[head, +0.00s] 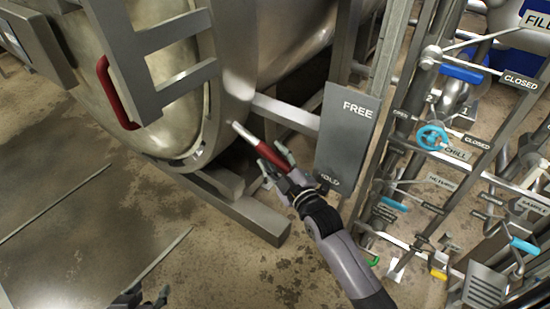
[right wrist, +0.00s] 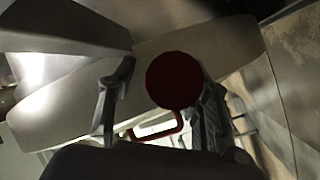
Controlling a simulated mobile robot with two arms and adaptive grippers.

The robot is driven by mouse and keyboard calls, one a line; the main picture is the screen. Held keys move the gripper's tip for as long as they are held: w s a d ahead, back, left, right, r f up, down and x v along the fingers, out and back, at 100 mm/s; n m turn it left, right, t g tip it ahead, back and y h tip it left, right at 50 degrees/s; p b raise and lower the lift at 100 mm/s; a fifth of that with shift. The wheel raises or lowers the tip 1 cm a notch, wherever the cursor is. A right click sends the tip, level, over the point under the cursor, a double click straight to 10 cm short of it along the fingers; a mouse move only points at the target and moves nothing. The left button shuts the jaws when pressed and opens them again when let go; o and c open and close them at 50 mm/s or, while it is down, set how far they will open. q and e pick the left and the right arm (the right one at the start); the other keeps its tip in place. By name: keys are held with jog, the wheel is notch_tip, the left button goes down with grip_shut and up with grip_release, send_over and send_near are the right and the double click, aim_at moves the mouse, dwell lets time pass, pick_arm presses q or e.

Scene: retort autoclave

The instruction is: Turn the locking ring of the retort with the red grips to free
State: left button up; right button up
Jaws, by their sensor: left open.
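The retort's round door (head: 190,95) fills the upper left of the head view, with the locking ring (head: 222,120) around its edge. A rod with a red grip (head: 272,155) sticks out from the ring, pointing down and right toward the lower end of the grey plate (head: 345,135), near its HOLD mark. FREE is at the plate's top. My right gripper (head: 277,165) is at this grip; in the right wrist view the round red grip end (right wrist: 172,80) sits between its spread fingers, with a gap at the left finger. My left gripper (head: 143,297) is low, partly cut off.
A pipe rack with a cyan valve wheel (head: 431,137), a blue lever (head: 461,74) and several label plates stands at right. The floor (head: 90,220) at lower left is open.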

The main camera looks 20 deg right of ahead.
grip_shut()
dwell(0.3)
dwell(0.6)
